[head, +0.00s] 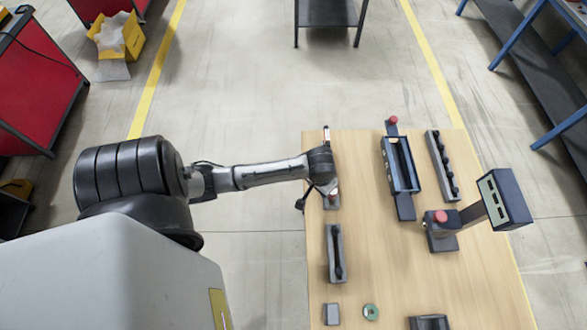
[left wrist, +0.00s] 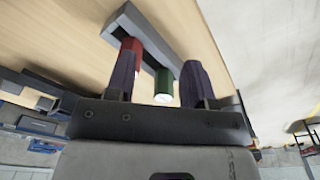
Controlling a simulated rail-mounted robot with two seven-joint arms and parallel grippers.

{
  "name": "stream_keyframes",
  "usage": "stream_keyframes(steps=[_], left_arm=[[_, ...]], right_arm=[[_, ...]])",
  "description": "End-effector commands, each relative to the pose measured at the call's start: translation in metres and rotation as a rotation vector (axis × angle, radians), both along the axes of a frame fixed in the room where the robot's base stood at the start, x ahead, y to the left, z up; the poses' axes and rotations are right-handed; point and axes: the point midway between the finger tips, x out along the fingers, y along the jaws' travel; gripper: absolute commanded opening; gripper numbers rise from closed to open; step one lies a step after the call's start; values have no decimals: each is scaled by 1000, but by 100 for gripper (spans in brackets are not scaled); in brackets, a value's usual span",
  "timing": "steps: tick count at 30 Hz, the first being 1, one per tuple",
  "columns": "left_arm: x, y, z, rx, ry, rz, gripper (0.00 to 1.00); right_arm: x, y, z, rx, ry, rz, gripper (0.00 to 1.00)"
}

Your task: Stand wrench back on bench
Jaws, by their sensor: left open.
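My left gripper (left wrist: 160,66) is open over the left side of the wooden bench (head: 365,240). In the left wrist view, its two dark fingers stand apart, with a green cylinder with a pale end (left wrist: 163,85) between them. A red piece (left wrist: 132,48) shows close to the left finger; I cannot tell if they touch. Both pieces are at a grey holder (left wrist: 147,38). In the head view, my left wrist hides most of this spot, and only part of the holder (head: 331,202) shows. I cannot make out a wrench for certain. My right gripper is not in view.
A grey tray with a dark tool (head: 336,252), a blue tray (head: 402,165), a dark knobbed strip (head: 442,165) and a screen on a post (head: 503,199) stand on the bench. A grey block (head: 331,314) and green ring (head: 370,311) lie near the front. The middle is clear.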

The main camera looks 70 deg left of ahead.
Motion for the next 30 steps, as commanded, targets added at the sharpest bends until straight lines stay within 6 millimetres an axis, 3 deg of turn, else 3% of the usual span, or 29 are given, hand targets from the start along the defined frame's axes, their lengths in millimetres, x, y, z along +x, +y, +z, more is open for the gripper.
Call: stream_keyframes(steps=[1, 3, 6, 9, 17, 30], left_arm=[[-22, -28, -1, -9, -21, -100, 49], [-49, -58, 4, -6, -59, -235, 49], [-83, -91, 20, 8, -119, -394, 49], [-107, -111, 37, 29, -164, -501, 49], [-133, -125, 64, 72, -216, -611, 49], [-133, -126, 65, 75, -218, -616, 49]], right_arm=[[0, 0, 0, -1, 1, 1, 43], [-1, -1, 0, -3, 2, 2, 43], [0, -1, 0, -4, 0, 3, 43], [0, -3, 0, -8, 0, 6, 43], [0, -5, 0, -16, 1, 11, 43], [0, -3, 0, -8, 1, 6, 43]])
